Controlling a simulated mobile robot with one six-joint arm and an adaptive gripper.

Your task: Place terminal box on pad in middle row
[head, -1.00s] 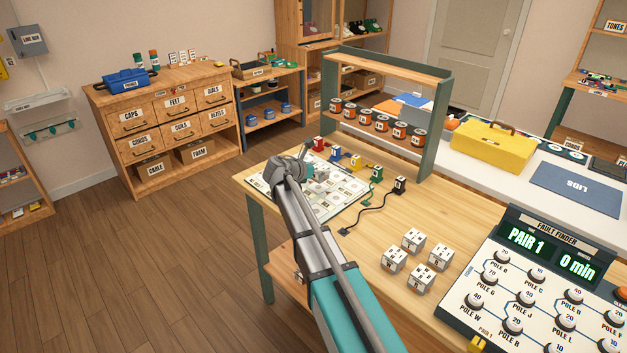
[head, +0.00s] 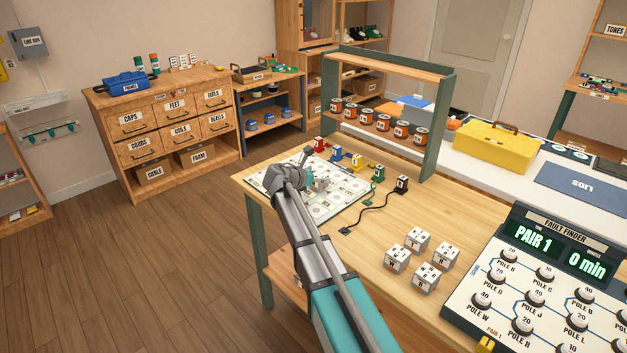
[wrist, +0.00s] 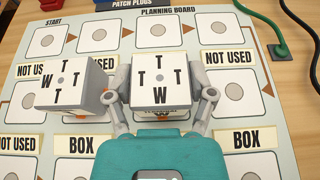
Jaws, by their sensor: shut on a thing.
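My gripper (wrist: 159,95) is shut on a white cube-shaped box (wrist: 160,76) with the letters T, T, T and W on its top. It is over the planning board (wrist: 122,40), between the "NOT USED" labels; whether the box touches the board I cannot tell. A second lettered cube (wrist: 72,84) sits left of it, tilted in the picture, close to the left finger. A bare pad (wrist: 235,95) shows to the right of the gripper. In the head view my gripper (head: 312,182) is over the board (head: 345,191), and the arm hides part of it.
Several lettered cubes (head: 418,239) stand on the bench at the right, near the fault finder panel (head: 540,270). Coloured plugs (head: 355,161) line the board's far edge, and a black cord (head: 372,215) lies beside it. A spool rack (head: 440,125) stands behind.

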